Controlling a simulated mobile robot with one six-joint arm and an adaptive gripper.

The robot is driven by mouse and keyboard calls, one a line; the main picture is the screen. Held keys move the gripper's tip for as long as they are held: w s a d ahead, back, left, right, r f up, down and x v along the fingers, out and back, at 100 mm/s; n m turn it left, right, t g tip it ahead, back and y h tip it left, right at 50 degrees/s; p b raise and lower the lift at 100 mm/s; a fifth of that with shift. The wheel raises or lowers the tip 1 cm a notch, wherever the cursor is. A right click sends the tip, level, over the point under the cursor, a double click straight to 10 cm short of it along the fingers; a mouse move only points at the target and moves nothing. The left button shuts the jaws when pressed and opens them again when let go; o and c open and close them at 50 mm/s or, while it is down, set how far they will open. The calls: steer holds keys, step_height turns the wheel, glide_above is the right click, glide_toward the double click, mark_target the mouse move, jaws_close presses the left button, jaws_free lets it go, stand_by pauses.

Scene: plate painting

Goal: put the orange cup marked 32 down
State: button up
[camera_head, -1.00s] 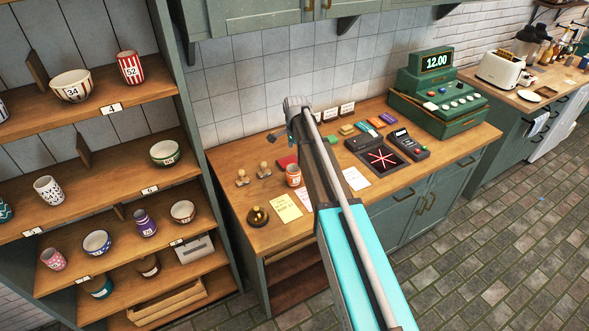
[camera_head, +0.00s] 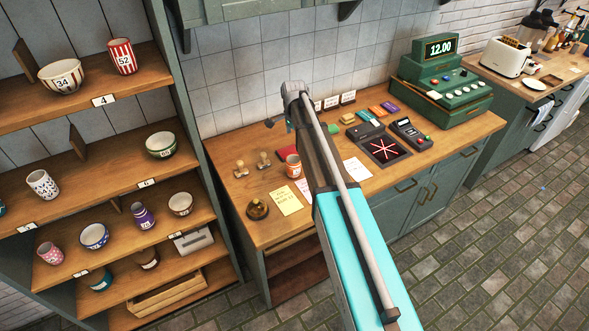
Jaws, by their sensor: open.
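The orange cup (camera_head: 293,166) stands upright on the wooden counter (camera_head: 237,203), just left of my arm. A pale label shows on its front, but its number is too small to read surely. My gripper (camera_head: 271,122) is only partly in view, as a small dark part left of the arm's upper end. It is open and apart from the cup, above it in the picture. My arm hides the rest of the gripper.
A dark tray with a red star (camera_head: 384,149) and a green register (camera_head: 440,85) stand right. Shelves (camera_head: 150,83) with cups and bowls rise left.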

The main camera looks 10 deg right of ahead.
mark_target(294, 158)
step_height(294, 158, down, 8)
steer(key=b, duration=0.7)
steer(key=shift+b, duration=0.35)
steer(key=shift+f, duration=0.15)
steer(key=shift+w+a+f+b, duration=0.1)
steer(key=shift+w+f+b, duration=0.05)
steer(key=shift+f+b, duration=2.4)
steer(key=shift+r, duration=0.1)
steer(key=c, duration=1)
steer(key=shift+r, duration=0.1)
steer(key=shift+c, duration=0.2)
step_height(294, 158, up, 3)
steer(key=p, duration=0.3)
steer(key=shift+f, duration=0.2)
steer(key=s+r+p, duration=1)
steer(key=s, duration=0.4)
